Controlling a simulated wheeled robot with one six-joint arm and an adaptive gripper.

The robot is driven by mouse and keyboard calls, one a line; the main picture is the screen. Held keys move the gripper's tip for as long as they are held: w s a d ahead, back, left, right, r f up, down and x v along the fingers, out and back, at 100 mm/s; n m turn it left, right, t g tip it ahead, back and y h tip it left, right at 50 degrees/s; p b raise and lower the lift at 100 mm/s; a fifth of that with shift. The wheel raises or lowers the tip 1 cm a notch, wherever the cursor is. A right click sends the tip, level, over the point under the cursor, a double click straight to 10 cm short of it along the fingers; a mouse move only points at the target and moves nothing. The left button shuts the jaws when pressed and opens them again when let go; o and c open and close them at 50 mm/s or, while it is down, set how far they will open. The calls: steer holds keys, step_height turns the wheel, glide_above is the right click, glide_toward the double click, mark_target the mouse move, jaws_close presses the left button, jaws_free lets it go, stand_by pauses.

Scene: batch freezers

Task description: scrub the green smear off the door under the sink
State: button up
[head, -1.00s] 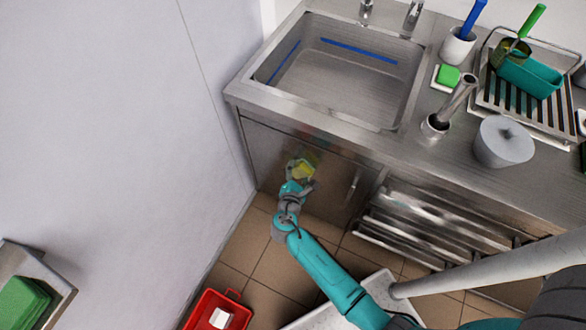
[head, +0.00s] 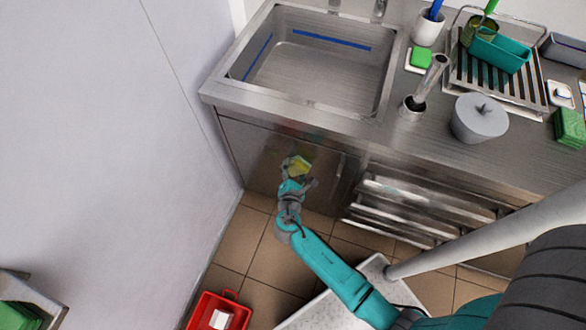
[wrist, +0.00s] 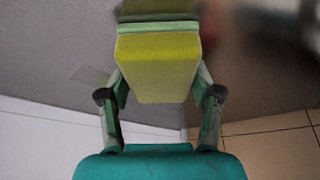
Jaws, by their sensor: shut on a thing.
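The door under the sink (head: 255,155) is a brushed steel panel below the sink basin (head: 310,65). My gripper (head: 298,177) is in front of this door and is shut on a yellow sponge (head: 299,165). In the wrist view the sponge (wrist: 158,68) sits between both fingers of my gripper (wrist: 160,92), with a green layer behind its yellow face. The sponge is at or very near the door; I cannot tell whether it touches. I cannot make out the green smear clearly; only faint greenish and reddish blurs show on the steel above the sponge.
A red bin (head: 222,315) stands on the tiled floor (head: 262,255). Steel rails (head: 420,205) are right of the door. The counter holds a green sponge (head: 421,57), a grey lidded pot (head: 480,118) and a dish rack (head: 505,85). A wall (head: 90,140) closes the left side.

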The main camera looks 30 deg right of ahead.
mark_target(283, 158)
steer(key=shift+w+a+r, duration=0.1)
steer(key=shift+w+a, duration=0.3)
steer(key=shift+w, duration=0.25)
steer(key=shift+w+a+r, duration=0.1)
steer(key=shift+w+a, duration=0.25)
steer(key=shift+w, duration=0.3)
steer(key=shift+w+a, duration=0.4)
steer(key=shift+w, duration=0.25)
steer(key=shift+c, duration=0.6)
steer(key=shift+w+a+f, duration=0.1)
steer(key=shift+w+a, duration=1)
steer(key=shift+w, duration=0.25)
steer(key=shift+w+a+f, duration=0.1)
steer(key=shift+w+a, duration=1)
steer(key=shift+w, duration=0.2)
steer(key=s+a, duration=0.3)
steer(key=a, duration=0.2)
steer(key=shift+s, duration=0.3)
steer(key=shift+s+a, duration=0.9)
steer(key=shift+a, duration=0.25)
